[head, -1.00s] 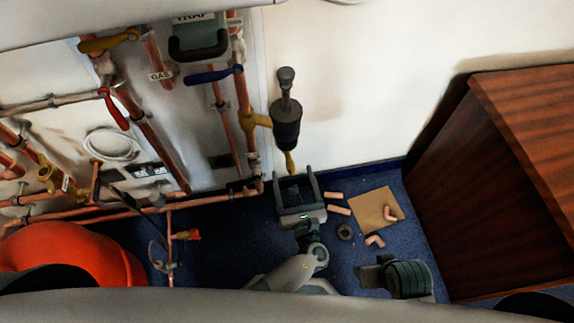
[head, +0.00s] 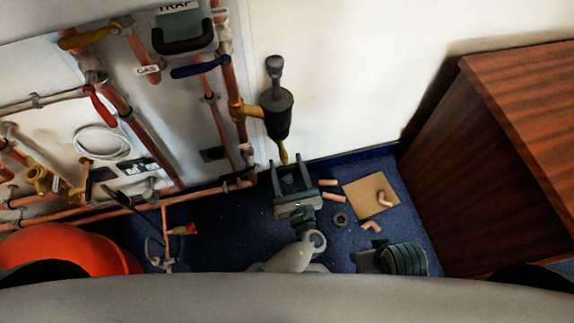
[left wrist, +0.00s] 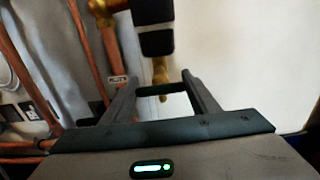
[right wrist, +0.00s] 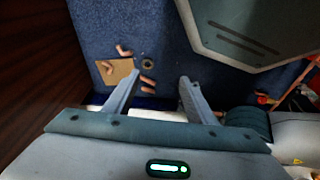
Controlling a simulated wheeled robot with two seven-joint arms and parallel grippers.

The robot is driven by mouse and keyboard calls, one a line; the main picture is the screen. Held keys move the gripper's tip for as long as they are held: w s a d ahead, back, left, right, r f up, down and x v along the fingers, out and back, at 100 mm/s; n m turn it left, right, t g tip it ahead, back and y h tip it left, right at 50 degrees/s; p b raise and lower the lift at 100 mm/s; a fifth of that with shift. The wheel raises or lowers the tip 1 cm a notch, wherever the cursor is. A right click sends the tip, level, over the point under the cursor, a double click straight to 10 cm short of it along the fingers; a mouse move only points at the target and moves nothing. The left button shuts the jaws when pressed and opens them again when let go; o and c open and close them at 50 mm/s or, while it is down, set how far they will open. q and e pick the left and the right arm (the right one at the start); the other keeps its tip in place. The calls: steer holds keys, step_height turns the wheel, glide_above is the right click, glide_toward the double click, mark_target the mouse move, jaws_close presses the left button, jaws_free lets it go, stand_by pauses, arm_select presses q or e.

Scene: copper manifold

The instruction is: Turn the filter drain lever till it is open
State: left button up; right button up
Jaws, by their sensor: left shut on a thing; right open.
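The filter (head: 277,112) is a dark cylinder by the wall, with a brass drain (head: 284,152) pointing down below it. The left wrist view shows the filter's dark body (left wrist: 156,38) and its brass drain (left wrist: 160,72). My left gripper (head: 292,170) is just under the drain, fingers pointing up at it. A dark bar, seemingly the drain lever (left wrist: 162,89), spans between its fingertips, and the gripper is shut on it. The lever's angle is hard to tell. My right gripper (right wrist: 158,88) is open and empty, above the floor.
Copper pipes, a blue lever (head: 200,67) and a red lever (head: 99,106) are on the panel at left. A cardboard piece (head: 368,198) and several copper fittings lie on the blue floor. A wooden cabinet (head: 480,170) stands at right. An orange object (head: 60,250) is at lower left.

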arm_select(q)
steer(key=shift+f, duration=0.1)
steer(key=shift+n+b, duration=0.3)
steer(key=shift+n, duration=0.1)
steer(key=n+b, duration=0.4)
steer(key=shift+a+f+n, duration=0.1)
steer(key=shift+a+n, duration=0.05)
steer(key=shift+n, duration=0.15)
steer(key=shift+n+b, duration=0.6)
steer(key=shift+n, duration=0.2)
arm_select(e)
steer(key=w+a+r+t+y, duration=0.2)
steer(key=w+a+t, duration=0.2)
steer(key=a, duration=0.3)
steer(key=shift+w+y, duration=0.25)
steer(key=shift+y, duration=0.05)
arm_select(q)
steer(key=shift+r, duration=0.2)
arm_select(e)
steer(key=shift+a, duration=0.1)
arm_select(q)
steer(key=o, duration=1)
steer(key=shift+o, duration=0.2)
